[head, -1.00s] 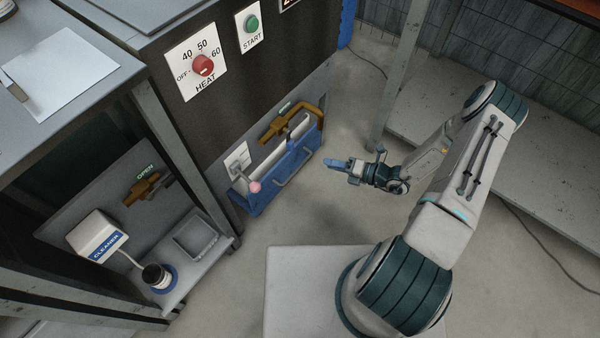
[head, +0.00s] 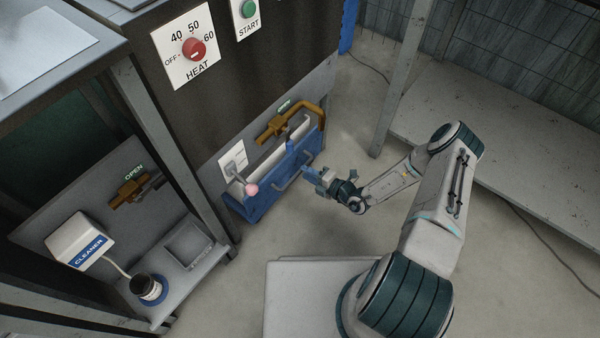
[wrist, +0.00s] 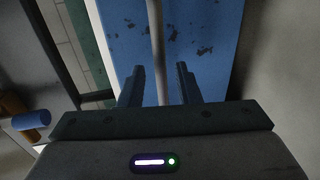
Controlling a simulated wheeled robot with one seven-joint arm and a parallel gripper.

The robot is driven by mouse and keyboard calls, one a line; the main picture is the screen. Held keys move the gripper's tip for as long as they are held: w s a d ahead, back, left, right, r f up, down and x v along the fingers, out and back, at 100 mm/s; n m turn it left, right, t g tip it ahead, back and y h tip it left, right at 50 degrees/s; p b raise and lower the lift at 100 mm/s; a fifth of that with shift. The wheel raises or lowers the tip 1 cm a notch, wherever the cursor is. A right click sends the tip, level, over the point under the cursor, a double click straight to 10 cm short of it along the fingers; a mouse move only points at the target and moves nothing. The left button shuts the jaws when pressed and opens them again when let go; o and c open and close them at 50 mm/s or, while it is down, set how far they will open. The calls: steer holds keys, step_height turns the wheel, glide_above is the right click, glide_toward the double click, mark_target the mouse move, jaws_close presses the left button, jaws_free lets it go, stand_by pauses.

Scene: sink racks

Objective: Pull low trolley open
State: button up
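The low trolley is a blue bin (head: 252,208) low under the dark panel, with a grey bar handle (head: 280,185) on its front. My gripper (head: 307,173) is at the right end of this handle, close to the trolley's front. In the wrist view, my gripper (wrist: 160,82) is open, its two dark fingers apart. The pale handle bar (wrist: 156,40) runs up the picture in line with the gap between them, in front of the scuffed blue face (wrist: 205,40). I cannot tell whether a finger touches it.
A cleaner dispenser (head: 79,240) and a low shelf (head: 205,263) are at left. The floor (head: 375,215) right of the trolley is clear.

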steer(key=shift+b+x, duration=0.4)
steer(key=shift+x, duration=1.5)
jaws_close()
steer(key=f+p+v, duration=0.2)
steer(key=f+v, duration=0.2)
steer(key=v, duration=1.5)
steer(key=shift+s+d+p, duration=0.35)
steer(key=shift+d, duration=0.05)
jaws_free()
